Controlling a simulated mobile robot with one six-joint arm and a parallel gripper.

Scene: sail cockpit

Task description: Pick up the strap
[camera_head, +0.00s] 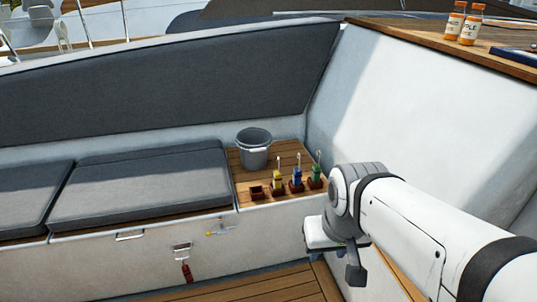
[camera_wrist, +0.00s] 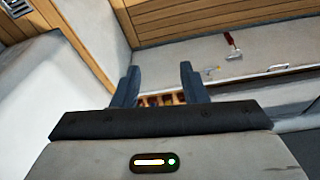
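A short red hanging piece (camera_head: 186,271), which may be the strap, hangs from a grey latch (camera_head: 181,247) on the white bench front in the head view. It also shows in the wrist view, where the red piece (camera_wrist: 230,40) is small and up to the right of the fingers. My gripper (camera_wrist: 159,69) is open in the wrist view, with two dark fingers apart and nothing held between them. In the head view my gripper (camera_head: 352,262) is to the right of the red piece, in front of the bench, partly hidden by my wrist.
A small yellow-and-grey fitting (camera_head: 217,232) is on the bench front. A grey bucket (camera_head: 253,150) and several small coloured items in wooden holders stand on the slatted seat (camera_head: 286,158). Dark cushions (camera_head: 142,186) lie left. Two bottles (camera_head: 454,22) stand on the upper ledge.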

